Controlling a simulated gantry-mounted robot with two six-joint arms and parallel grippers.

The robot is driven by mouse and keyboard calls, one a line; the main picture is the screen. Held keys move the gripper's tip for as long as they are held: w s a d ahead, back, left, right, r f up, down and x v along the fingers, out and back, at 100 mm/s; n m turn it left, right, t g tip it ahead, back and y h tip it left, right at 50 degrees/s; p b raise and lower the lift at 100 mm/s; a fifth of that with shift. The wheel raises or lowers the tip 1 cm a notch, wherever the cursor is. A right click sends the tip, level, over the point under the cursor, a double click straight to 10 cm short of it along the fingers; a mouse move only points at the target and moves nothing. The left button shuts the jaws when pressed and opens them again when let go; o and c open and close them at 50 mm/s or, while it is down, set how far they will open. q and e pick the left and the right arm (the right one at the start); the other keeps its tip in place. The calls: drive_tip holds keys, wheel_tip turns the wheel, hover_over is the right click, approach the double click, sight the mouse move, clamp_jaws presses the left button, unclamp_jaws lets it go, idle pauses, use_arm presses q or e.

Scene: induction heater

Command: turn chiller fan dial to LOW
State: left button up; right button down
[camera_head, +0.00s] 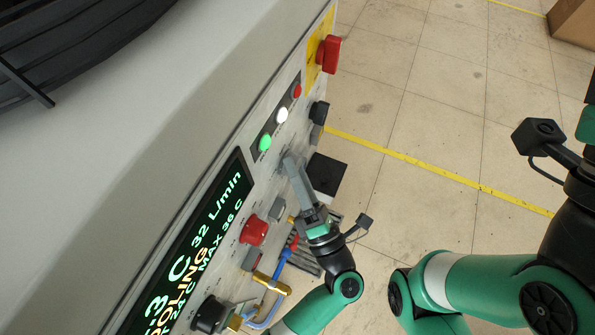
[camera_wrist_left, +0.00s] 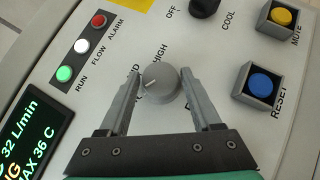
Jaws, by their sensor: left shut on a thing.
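The chiller fan dial (camera_wrist_left: 160,82) is a round grey knob on the pale panel in the left wrist view. Its white pointer mark faces left, slightly downward. The label HIGH is above it; the other labels around it are partly covered by the fingers. My left gripper (camera_wrist_left: 158,92) has one finger on each side of the knob and is shut on it. In the head view my left gripper (camera_head: 290,167) reaches the panel and hides the dial. Of my right arm, the wrist shows at the right edge, away from the panel; its fingertips cannot be made out.
Green, white and red lamps (camera_wrist_left: 81,46) lie left of the dial, above the lit display (camera_wrist_left: 32,125). A black knob (camera_wrist_left: 204,6), a yellow button (camera_wrist_left: 281,16) and a blue button (camera_wrist_left: 260,84) lie to the right. A red emergency button (camera_head: 328,54) is at the panel's far end.

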use_arm(q)
drive_tip(key=shift+a+f, duration=0.1)
drive_tip(key=o, duration=1.2)
drive_tip(key=p+v, duration=0.1)
drive_tip(key=v, duration=1)
drive_tip(key=shift+s, duration=0.2)
